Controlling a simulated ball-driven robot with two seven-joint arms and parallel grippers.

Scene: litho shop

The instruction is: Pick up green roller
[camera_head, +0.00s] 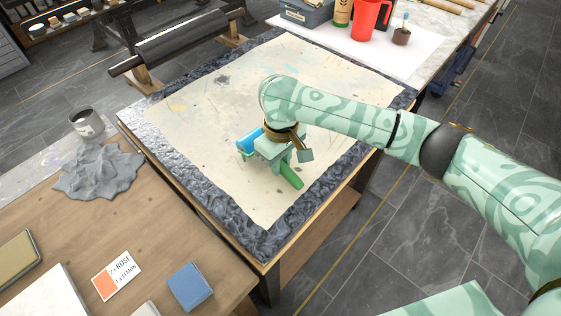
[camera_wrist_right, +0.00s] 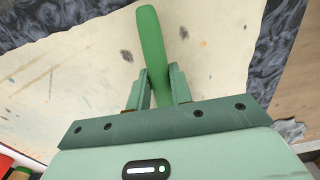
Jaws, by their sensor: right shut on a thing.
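The green roller (camera_head: 291,178) is over the paint-stained cream sheet on the stone-edged table. Its green handle sticks out below my right gripper, and a blue cylinder (camera_head: 250,139) shows on the gripper's other side, seemingly its drum. My right gripper (camera_head: 281,163) points down and is shut on the handle. In the right wrist view the handle (camera_wrist_right: 151,40) runs between the two fingers (camera_wrist_right: 161,75), which touch it on both sides. The drum is out of that view. I cannot tell whether the roller touches the sheet. My left gripper is not in view.
The cream sheet (camera_head: 190,110) is clear around the roller. A red jug (camera_head: 371,20) and a small pot (camera_head: 401,36) stand at the back right. A wooden table (camera_head: 150,245) at front left holds a grey crumpled cloth (camera_head: 98,172), a card and a blue block (camera_head: 189,286).

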